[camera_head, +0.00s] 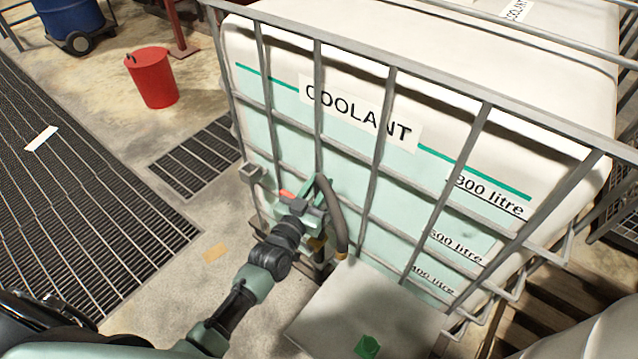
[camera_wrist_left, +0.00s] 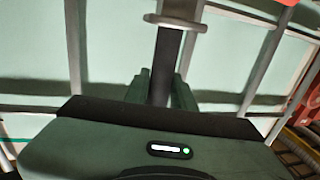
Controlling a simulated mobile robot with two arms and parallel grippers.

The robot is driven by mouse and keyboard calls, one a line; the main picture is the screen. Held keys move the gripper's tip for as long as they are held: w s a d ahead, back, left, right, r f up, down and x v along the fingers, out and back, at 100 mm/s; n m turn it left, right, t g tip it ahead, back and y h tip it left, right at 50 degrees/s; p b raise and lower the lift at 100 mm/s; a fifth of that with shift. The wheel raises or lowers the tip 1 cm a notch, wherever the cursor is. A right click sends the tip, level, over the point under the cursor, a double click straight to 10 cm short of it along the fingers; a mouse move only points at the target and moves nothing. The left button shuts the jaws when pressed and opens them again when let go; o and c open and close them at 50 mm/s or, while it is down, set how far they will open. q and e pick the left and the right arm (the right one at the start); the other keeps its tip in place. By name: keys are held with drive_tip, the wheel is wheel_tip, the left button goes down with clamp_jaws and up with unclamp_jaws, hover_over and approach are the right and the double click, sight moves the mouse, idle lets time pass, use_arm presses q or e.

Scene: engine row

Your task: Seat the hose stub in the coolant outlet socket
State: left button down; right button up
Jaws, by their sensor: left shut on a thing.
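The large white-green coolant tank (camera_head: 400,140) stands in a metal cage. My left arm reaches its lower front, and my left gripper (camera_head: 317,198) is there against the cage. In the left wrist view, the left gripper's green fingers (camera_wrist_left: 161,90) are shut on a dark hose stub (camera_wrist_left: 161,68). In the head view, a dark curved hose (camera_head: 334,215) hangs by the gripper, with a brass-coloured lower end. A red piece (camera_head: 287,195) shows beside the gripper. A pale grey collar (camera_wrist_left: 175,22) crosses above the stub. I cannot make out the outlet socket. My right gripper is not in view.
A grey flat-topped surface (camera_head: 330,310) stands in front of the tank, with a green block (camera_head: 367,346) on it. Cage bars (camera_head: 375,165) surround the work spot. A red bucket (camera_head: 153,78) and floor gratings (camera_head: 70,170) lie left, with open concrete between.

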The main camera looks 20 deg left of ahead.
use_arm(q)
drive_tip(key=shift+f+b, duration=1.15)
drive_tip(key=shift+f, duration=0.45)
drive_tip(key=c, duration=1.1)
unclamp_jaws()
drive_tip(key=shift+f, duration=0.2)
drive_tip(key=s, duration=0.5)
drive_tip(key=s+a, duration=0.1)
drive_tip(key=s, duration=0.1)
drive_tip(key=shift+s+a+r, duration=0.1)
drive_tip(key=shift+s+r, duration=0.05)
drive_tip(key=shift+s, duration=0.2)
